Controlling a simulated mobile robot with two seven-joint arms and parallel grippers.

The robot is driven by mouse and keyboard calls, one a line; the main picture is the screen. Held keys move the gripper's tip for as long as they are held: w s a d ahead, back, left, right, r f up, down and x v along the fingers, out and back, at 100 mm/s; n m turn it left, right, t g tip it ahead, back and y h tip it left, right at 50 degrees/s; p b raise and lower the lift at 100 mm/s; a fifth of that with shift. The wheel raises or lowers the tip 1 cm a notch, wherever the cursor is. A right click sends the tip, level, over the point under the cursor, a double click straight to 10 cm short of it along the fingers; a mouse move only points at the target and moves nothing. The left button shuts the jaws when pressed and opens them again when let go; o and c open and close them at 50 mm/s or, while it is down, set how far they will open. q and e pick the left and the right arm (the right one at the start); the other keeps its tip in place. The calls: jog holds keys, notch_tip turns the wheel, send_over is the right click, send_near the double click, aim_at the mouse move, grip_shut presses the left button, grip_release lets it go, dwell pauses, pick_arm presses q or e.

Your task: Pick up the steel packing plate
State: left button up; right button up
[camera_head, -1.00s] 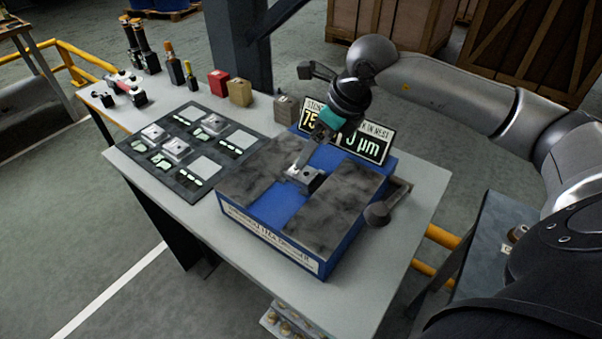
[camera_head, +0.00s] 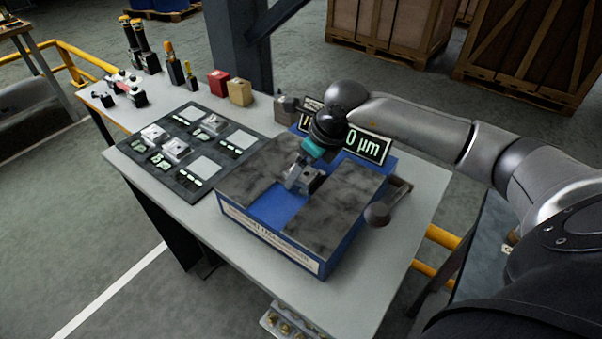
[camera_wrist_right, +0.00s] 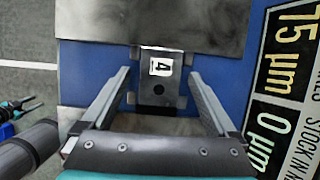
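A small steel packing plate with a white "4" label (camera_wrist_right: 160,66) lies in the blue channel of the fixture, and it also shows in the head view (camera_head: 311,178). My right gripper (camera_wrist_right: 159,74) is open. In the right wrist view its two fingers stand on either side of the plate, with gaps between. In the head view the right gripper (camera_head: 297,177) is low over the blue channel beside the plate and partly hides it. More plates (camera_head: 175,149) lie on the dark tray (camera_head: 186,190). My left gripper is not in view.
The blue fixture (camera_head: 269,207) has dark mottled blocks (camera_head: 330,215) flanking the channel. A black display sign (camera_head: 370,146) stands behind it. A dark lever knob (camera_head: 377,214) sits at its right. Red and tan blocks (camera_head: 240,92) and hand tools (camera_head: 146,48) stand at the back left.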

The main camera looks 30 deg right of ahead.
grip_shut()
dwell(0.6)
jog(key=shift+r, duration=0.1)
